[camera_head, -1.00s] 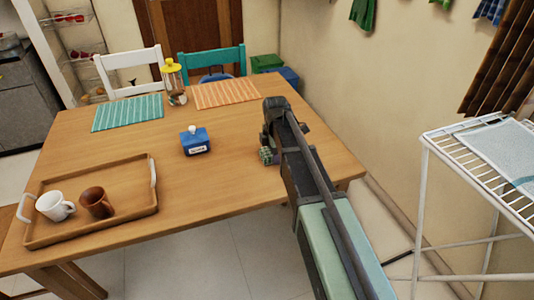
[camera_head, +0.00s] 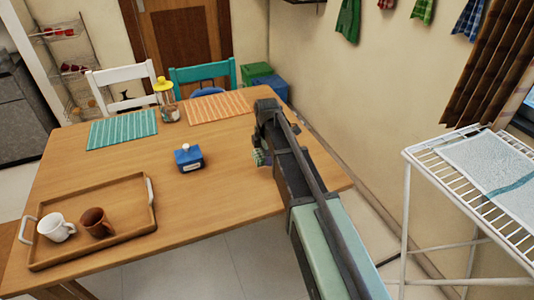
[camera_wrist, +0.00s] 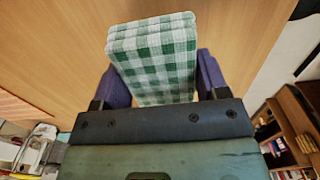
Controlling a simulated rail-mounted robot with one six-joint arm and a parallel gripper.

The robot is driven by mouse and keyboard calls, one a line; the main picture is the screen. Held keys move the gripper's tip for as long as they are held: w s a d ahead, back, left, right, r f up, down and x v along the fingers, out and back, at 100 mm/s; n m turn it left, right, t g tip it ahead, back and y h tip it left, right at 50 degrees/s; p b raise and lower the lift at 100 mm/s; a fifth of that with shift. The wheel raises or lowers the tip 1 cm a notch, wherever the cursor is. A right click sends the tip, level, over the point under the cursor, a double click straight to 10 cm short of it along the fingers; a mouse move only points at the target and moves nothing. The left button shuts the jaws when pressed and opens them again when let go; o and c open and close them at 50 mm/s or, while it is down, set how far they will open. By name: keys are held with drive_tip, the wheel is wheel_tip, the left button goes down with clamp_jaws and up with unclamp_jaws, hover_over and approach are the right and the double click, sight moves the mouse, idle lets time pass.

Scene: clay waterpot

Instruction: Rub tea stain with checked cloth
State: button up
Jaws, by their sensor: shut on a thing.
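My gripper (camera_head: 262,150) is over the right part of the wooden table (camera_head: 140,165). It is shut on a folded green-and-white checked cloth (camera_wrist: 155,60), which sits between the two purple fingers in the wrist view. I cannot tell whether the cloth touches the tabletop. I see no tea stain; my arm and the cloth hide part of the table.
A blue box (camera_head: 189,158) stands left of my gripper. A yellow-lidded jar (camera_head: 167,103) stands between teal (camera_head: 122,130) and orange (camera_head: 220,106) mats. A white drying rack (camera_head: 425,162) stands right.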

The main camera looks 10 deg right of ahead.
drive_tip(key=shift+r+p, duration=1.6)
drive_tip(key=shift+p, duration=0.05)
drive_tip(key=shift+f, duration=0.15)
